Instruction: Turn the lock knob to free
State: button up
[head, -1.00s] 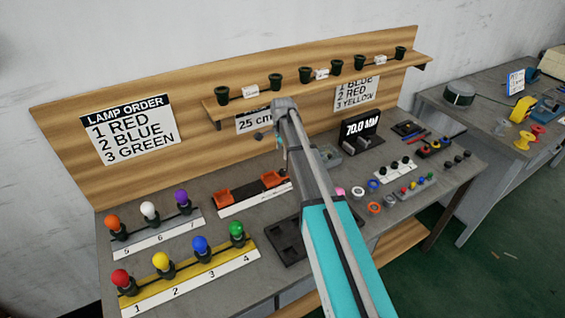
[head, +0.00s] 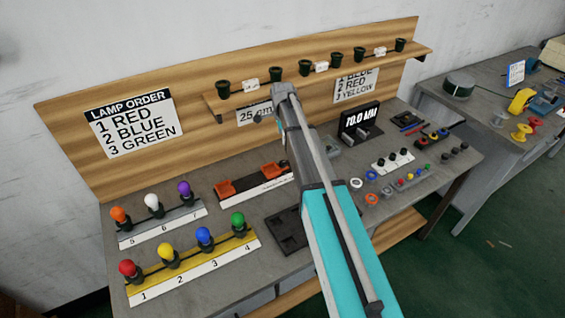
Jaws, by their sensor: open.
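I cannot make out the lock knob for certain in the head view. My arm crosses the middle of the bench, and its upper end stands in front of the shelf. The arm hides the part of the bench behind it. My gripper is hidden behind the arm, so I cannot see its fingers or what is near them. A small grey fixture (head: 331,147) shows just right of the arm, partly hidden.
Coloured lamps stand on a yellow strip (head: 195,265) and a grey strip (head: 162,228) at left. Orange holders (head: 225,190) and a dark tray (head: 285,232) lie beside the arm. A shelf (head: 318,82) carries several dark cups. Small parts crowd the right side.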

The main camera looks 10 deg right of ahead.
aim_at(282, 162)
jog(key=shift+f+b, duration=6.65)
jog(key=shift+f, duration=0.15)
jog(key=shift+c, duration=0.2)
grip_shut()
